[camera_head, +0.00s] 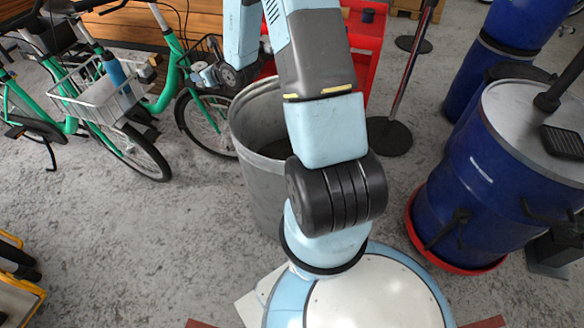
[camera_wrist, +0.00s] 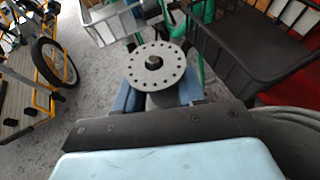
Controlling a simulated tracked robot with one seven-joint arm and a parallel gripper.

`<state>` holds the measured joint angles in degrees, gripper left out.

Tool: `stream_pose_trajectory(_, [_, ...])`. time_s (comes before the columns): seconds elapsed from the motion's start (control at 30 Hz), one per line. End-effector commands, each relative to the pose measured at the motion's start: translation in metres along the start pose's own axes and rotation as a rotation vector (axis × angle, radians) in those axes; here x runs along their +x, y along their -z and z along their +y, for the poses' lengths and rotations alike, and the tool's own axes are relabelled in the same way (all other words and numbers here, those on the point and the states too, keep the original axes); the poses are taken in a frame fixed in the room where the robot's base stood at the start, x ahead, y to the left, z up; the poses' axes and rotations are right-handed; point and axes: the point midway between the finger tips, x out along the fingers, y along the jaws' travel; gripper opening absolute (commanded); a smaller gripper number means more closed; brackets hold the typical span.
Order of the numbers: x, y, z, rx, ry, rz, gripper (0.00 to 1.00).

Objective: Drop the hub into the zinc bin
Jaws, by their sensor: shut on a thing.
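The hub (camera_wrist: 157,74) is a grey metal part with a round flange, a ring of small holes and a dark centre. My gripper (camera_wrist: 158,97) is shut on it, with light blue fingers on both sides. In the head view my gripper (camera_head: 207,74) is up and left of the zinc bin, partly mixed with the bike behind it. The zinc bin (camera_head: 252,162) is a grey round metal bin standing on the floor. My arm covers its right side and part of its opening. A curved grey wall, seemingly the bin's (camera_wrist: 292,135), shows at the lower right of the wrist view.
Green cargo bikes with a pale basket (camera_head: 97,95) stand at the left. A red cabinet (camera_head: 366,35) and a post on a black base (camera_head: 388,136) are behind the bin. Blue drums (camera_head: 500,180) stand at the right. The floor left of the bin is clear.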

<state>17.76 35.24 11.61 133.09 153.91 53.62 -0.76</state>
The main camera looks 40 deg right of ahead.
Motion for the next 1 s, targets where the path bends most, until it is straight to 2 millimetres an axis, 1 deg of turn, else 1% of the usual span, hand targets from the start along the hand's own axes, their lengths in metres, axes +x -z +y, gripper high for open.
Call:
stream_pose_trajectory(0.13, [-0.008, 0.003, -0.017, -0.003, -0.007, 0.000, 0.04])
stream_pose_trajectory(0.27, [-0.025, 0.010, -0.044, -0.018, -0.040, 0.000, 0.04])
stream_pose_trajectory(0.3, [-0.033, 0.013, -0.054, -0.024, -0.055, 0.000, 0.04])
stream_pose_trajectory(0.37, [-0.045, 0.019, -0.068, -0.034, -0.080, 0.000, 0.04])
stream_pose_trajectory(0.47, [-0.069, 0.032, -0.090, -0.051, -0.124, 0.001, 0.04])
stream_pose_trajectory(0.6, [-0.107, 0.052, -0.115, -0.077, -0.190, 0.002, 0.04])
stream_pose_trajectory(0.7, [-0.134, 0.066, -0.127, -0.093, -0.233, 0.002, 0.04])
stream_pose_trajectory(0.8, [-0.154, 0.077, -0.134, -0.108, -0.267, 0.001, 0.04])
stream_pose_trajectory(0.9, [-0.168, 0.084, -0.137, -0.117, -0.289, 0.000, 0.04])
stream_pose_trajectory(1.0, [-0.175, 0.089, -0.139, -0.123, -0.301, 0.001, 0.04])
